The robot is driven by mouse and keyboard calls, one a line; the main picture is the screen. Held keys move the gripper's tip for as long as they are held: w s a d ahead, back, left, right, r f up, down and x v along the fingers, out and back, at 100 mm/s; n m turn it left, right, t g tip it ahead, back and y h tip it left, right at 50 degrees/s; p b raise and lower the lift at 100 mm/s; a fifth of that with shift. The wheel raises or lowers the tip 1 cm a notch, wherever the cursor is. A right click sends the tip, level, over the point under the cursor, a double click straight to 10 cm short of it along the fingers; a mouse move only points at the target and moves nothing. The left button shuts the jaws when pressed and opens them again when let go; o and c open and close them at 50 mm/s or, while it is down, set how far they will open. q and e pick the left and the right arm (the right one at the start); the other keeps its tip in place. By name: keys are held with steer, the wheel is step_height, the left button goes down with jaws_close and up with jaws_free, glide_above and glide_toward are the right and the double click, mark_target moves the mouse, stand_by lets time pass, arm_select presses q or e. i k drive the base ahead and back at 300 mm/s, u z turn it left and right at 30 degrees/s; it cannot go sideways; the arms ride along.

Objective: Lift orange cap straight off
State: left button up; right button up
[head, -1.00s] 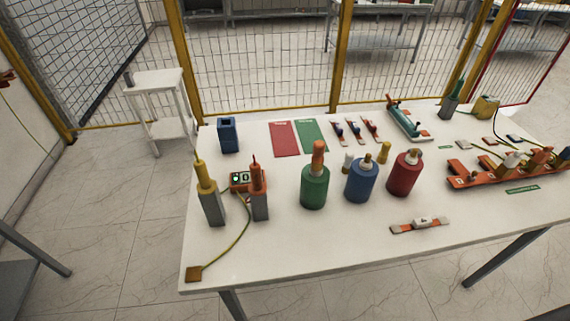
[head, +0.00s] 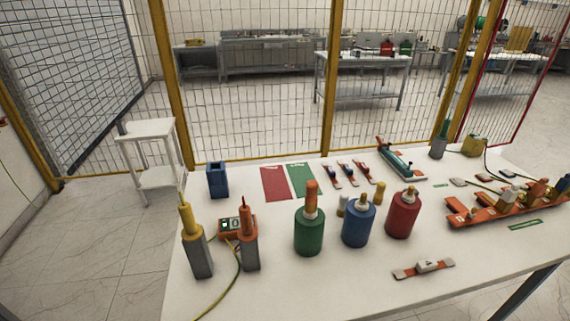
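The orange cap (head: 312,194) stands upright on top of the green cylinder (head: 309,233), near the middle of the white table. A pale band shows at the cap's lower part, just above the green body; I cannot tell whether it belongs to the cap or to the neck beneath. Neither of my grippers is in the head view, and nothing is seen touching the cap.
A blue cylinder (head: 357,224) and a red cylinder (head: 402,215) stand right of the green one. A yellow-topped probe (head: 197,245) and an orange-topped probe (head: 248,240) stand to its left. Red (head: 276,184) and green mats lie behind. The table (head: 340,281) is clear in front.

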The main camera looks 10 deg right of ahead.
mark_target(312, 189)
steer(key=z, duration=1.1)
steer(key=k, duration=0.65)
steer(key=u, duration=1.25)
